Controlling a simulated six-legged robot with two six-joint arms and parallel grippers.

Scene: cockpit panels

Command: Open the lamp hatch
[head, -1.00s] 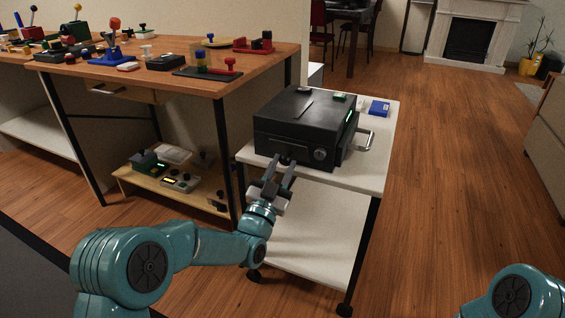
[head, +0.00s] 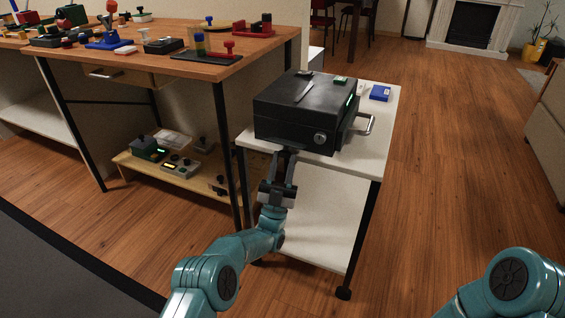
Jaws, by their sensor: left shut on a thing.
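A black box (head: 292,125) with a lid sits on the white cart (head: 378,150). Its lid looks closed. A round dial (head: 320,138) is on its front face, and a silver handle (head: 368,125) is on its right side. I cannot tell which part is the lamp hatch. My left gripper (head: 284,158) is at the lower front of the box, left of the dial, with its fingers pointing away from me. It is shut on a small dark front knob, which the fingers mostly hide. My right gripper is out of view; only part of that arm shows at the lower right.
A wooden workbench (head: 190,70) with several devices stands to the left, with a low shelf (head: 150,175) holding more. Open wooden floor lies to the right.

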